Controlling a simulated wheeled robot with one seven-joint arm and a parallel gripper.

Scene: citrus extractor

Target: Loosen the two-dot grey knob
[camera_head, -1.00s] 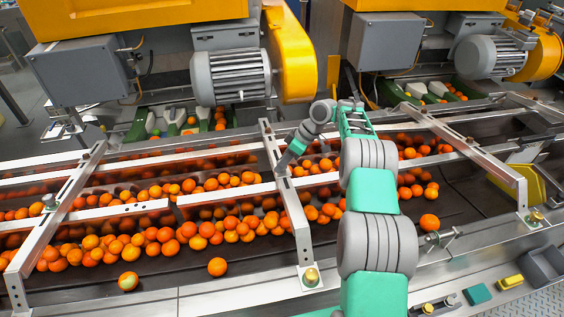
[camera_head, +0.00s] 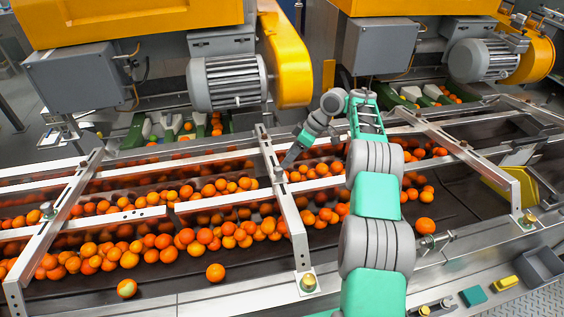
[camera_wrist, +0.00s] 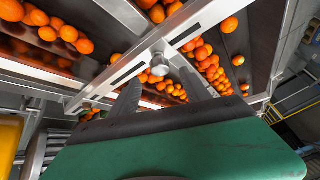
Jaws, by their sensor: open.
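A small grey knob (camera_wrist: 160,66) stands on a slotted metal crossbar in the wrist view, just beyond my fingertips and between them. Its dots are too small to make out. In the head view, a knob (camera_head: 279,174) shows small on the middle crossbar, right beside my gripper (camera_head: 288,161). My gripper (camera_wrist: 160,84) is open, with one grey finger on each side of the knob's line and nothing held. I cannot tell whether a finger touches the knob. Another grey knob (camera_head: 47,209) sits on the left crossbar.
Many oranges (camera_head: 200,238) lie on the dark conveyor (camera_head: 180,285) under the bars. Long metal rails (camera_head: 120,217) run along it. The middle crossbar (camera_head: 292,222) lies close to my gripper. A yellow machine with a grey motor (camera_head: 228,80) stands behind.

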